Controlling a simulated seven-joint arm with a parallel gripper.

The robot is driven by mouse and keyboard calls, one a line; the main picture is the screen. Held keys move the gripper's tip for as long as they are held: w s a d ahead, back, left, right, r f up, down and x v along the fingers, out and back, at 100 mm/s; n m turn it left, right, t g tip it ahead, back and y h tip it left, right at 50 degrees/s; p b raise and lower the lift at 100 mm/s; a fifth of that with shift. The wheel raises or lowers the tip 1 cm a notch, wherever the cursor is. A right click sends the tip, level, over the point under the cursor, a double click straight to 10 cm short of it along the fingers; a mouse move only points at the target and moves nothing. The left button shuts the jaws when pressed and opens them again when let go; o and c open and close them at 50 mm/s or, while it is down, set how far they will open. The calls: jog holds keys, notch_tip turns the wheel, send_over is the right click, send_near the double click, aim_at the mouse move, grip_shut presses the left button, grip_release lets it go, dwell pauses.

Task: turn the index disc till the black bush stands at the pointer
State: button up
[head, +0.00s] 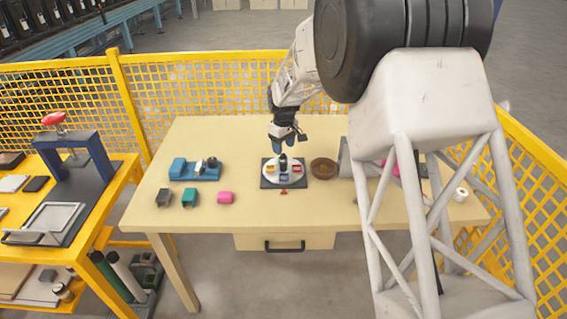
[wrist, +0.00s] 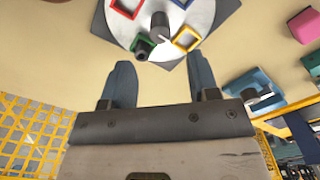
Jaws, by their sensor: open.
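The index disc (head: 272,175) is a pale round plate on a dark square base (head: 266,186) near the middle of the table. A small red pointer (head: 284,192) stands at the base's front edge, close to the blue frame. In the wrist view, the black bush (wrist: 142,47) is at the green frame (wrist: 149,41), on the disc's side nearest my gripper, away from the pointer. A grey post (wrist: 159,24) stands at the disc's centre. My gripper (wrist: 165,82) is open and empty, at the disc's far side.
A brown bowl (head: 324,168) stands just right of the disc. A blue fixture (head: 195,170) is at left, with grey (head: 164,197), green (head: 190,197) and pink (head: 225,197) blocks in front of it. Yellow mesh fencing (head: 200,95) runs behind the table. The table's front middle is clear.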

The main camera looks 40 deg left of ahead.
aim_at(283, 161)
jog(key=shift+f, duration=0.1)
dwell(0.3)
jog(key=shift+f, duration=3.85)
grip_shut()
